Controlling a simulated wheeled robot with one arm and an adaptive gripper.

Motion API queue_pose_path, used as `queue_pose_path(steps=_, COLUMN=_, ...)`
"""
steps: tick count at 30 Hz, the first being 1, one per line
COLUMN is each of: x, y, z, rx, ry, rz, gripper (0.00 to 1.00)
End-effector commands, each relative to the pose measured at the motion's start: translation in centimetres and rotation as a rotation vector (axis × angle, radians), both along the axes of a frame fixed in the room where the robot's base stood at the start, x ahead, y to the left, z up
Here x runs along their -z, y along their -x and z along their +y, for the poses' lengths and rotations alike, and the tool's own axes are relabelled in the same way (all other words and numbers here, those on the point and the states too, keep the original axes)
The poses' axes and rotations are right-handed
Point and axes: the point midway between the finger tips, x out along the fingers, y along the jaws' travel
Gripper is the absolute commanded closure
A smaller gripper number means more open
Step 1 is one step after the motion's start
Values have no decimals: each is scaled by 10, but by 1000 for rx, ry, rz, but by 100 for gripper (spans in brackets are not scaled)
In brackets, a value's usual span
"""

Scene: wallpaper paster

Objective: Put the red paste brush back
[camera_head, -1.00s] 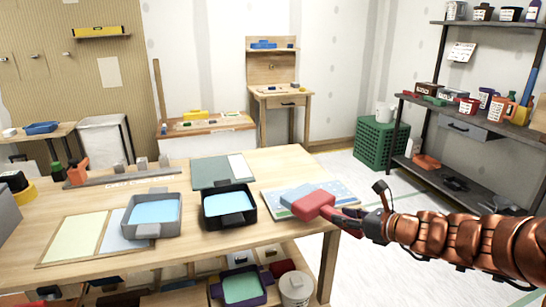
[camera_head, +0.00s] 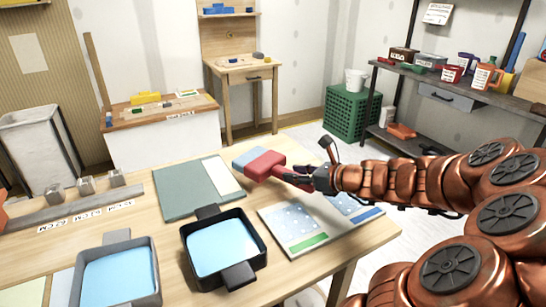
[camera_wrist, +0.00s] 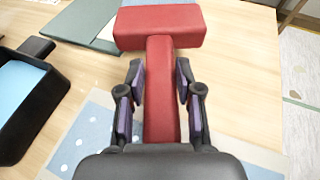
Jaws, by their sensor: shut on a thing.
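The red paste brush (camera_head: 266,165) is in my gripper (camera_head: 300,179), above the far right part of the worktable (camera_head: 150,225). Its block has a pale blue-grey side in the head view. In the wrist view, my gripper (camera_wrist: 160,100) is shut on the brush's red handle (camera_wrist: 160,80), with a finger on each side. The wide red head (camera_wrist: 157,27) points away from the wrist. A black tray (camera_head: 258,250) with light blue paste stands on the table, left of and nearer than the brush. A grey tray (camera_head: 153,285) with light blue contents is beside it.
A grey-green mat (camera_head: 185,190) lies left of the brush, and dotted wallpaper sheets (camera_head: 290,220) lie at the right edge. A grey bar with small blocks (camera_head: 75,203) runs along the table's left. A green crate (camera_head: 350,110) and a shelf (camera_head: 460,90) stand beyond.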

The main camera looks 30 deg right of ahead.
Motion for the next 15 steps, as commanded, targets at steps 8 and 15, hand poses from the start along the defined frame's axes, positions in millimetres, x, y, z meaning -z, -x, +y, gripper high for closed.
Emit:
queue_pose_path(steps=8, x=5, y=-39, z=-20, rx=2, ry=2, rz=-1, gripper=100)
queue_pose_path(steps=15, x=10, y=-78, z=-41, rx=4, ry=2, rz=1, gripper=100)
